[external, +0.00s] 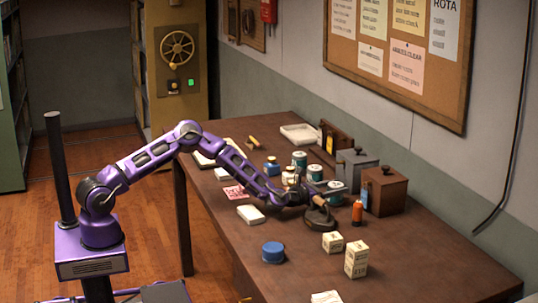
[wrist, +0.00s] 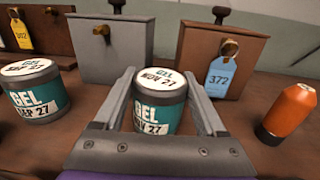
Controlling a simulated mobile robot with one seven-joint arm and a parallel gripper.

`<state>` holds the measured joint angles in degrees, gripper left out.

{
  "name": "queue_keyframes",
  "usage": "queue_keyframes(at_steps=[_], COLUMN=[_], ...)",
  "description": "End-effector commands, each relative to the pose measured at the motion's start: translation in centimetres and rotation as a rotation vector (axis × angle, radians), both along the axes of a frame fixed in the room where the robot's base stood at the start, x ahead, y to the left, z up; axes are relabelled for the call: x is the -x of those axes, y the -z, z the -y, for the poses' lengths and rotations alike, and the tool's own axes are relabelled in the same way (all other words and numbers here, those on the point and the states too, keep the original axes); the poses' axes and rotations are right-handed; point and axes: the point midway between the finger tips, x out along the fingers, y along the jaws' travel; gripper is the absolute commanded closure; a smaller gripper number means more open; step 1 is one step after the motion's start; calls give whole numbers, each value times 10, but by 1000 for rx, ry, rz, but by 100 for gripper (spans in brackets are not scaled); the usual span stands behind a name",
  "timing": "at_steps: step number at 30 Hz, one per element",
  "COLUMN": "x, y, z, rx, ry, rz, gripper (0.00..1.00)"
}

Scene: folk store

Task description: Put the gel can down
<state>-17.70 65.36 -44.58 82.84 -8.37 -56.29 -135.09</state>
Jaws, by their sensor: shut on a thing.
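The gel can (wrist: 160,100), white-lidded with a teal label reading GEL and NOV 27, stands upright between the fingers of my gripper (wrist: 165,105) in the wrist view. The gripper is shut on it. The can's lower part is hidden behind the gripper body, so I cannot tell whether it touches the table. In the external view my gripper (external: 322,194) is low over the long brown table (external: 430,255), with the teal can (external: 337,187) at its tip. A second gel can (wrist: 30,90), marked SEP 27, stands to the left.
A grey box (wrist: 110,52) stands behind the held can. A brown box with a blue 372 tag (wrist: 220,78) is behind right. An orange bottle (wrist: 289,115) stands at right.

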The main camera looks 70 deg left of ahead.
Motion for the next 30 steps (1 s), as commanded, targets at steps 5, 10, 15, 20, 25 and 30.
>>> queue_keyframes(at_steps=[5,10,15,20,25,30], x=[0,0,0,5,28,61], y=[3,3,3,1,0,0], z=[0,0,0,0,1,4], rx=[0,0,0,0,-1,-1], ry=[0,0,0,0,1,2], rz=[0,-1,-1,-3,-3,-4], gripper=[91,14,14,14,14,14])
